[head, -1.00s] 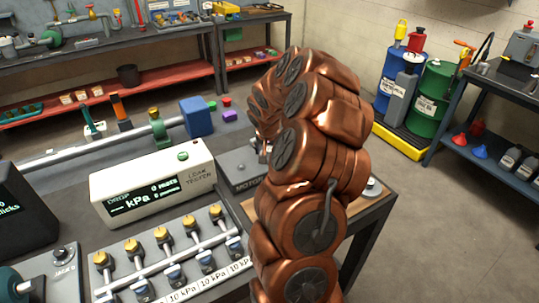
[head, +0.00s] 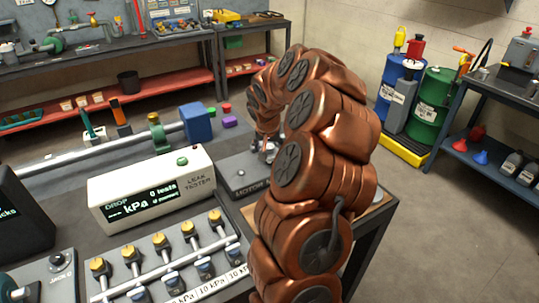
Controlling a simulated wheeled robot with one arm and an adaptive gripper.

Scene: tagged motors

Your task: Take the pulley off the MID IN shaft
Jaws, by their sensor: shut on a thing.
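The grey box lettered MOTOR (head: 236,181) sits at the bench's right end, just left of my copper arm. My gripper (head: 269,153) is small and partly hidden below the arm's far end, over the right side of this box. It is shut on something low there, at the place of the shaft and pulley. The pulley's outline and the MID IN label cannot be made out, and I cannot tell whether the pulley is still around a shaft.
A white leak tester (head: 150,188) stands left of the motor box, with a row of brass-topped valves (head: 188,230) in front. A blue block (head: 197,122) and a long pipe lie behind. My arm covers much of the small table at right. Drums (head: 435,98) stand far right.

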